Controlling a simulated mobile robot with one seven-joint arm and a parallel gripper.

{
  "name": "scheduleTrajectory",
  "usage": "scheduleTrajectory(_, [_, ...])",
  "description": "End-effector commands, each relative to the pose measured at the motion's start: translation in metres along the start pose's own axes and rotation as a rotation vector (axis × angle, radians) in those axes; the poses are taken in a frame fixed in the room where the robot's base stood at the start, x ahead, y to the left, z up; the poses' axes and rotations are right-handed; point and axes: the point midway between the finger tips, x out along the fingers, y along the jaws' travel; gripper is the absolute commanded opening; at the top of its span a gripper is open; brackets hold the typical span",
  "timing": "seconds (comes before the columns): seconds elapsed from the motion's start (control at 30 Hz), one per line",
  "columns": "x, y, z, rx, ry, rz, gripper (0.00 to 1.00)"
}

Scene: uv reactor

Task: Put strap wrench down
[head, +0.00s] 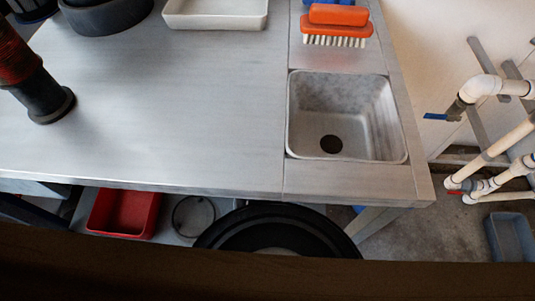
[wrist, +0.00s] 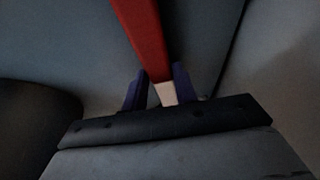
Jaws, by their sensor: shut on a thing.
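In the wrist view my gripper (wrist: 160,92) is shut on a long red bar with a pale end, which I take to be the strap wrench (wrist: 145,38). The bar runs from between the two dark blue fingers up to the top edge of the picture. Its far part is out of view, and no strap shows. The head view shows neither my gripper nor the wrench. The surroundings in the wrist view are dark, and I cannot tell what lies under the wrench.
The grey workbench (head: 180,110) has a wide clear middle. A sink (head: 345,115) is set in its right end, with an orange brush (head: 337,24) behind. A white tray (head: 216,12) and dark round container (head: 105,14) stand at the back. A red bin (head: 124,212) sits below.

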Motion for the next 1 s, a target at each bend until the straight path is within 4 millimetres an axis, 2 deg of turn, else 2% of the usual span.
scheduleTrajectory(0.33, [0.003, -0.001, 0.002, -0.001, 0.0, -0.002, 0.0])
scheduleTrajectory(0.37, [0.002, 0.0, 0.001, -0.001, 0.0, -0.001, 0.32])
scheduleTrajectory(0.5, [0.002, 0.0, 0.001, -0.001, 0.0, -0.001, 0.5])
scheduleTrajectory(0.83, [-0.001, -0.001, -0.001, 0.0, 0.0, -0.001, 0.5])
scheduleTrajectory(1.0, [-0.024, -0.001, -0.001, -0.002, -0.001, -0.004, 0.5])
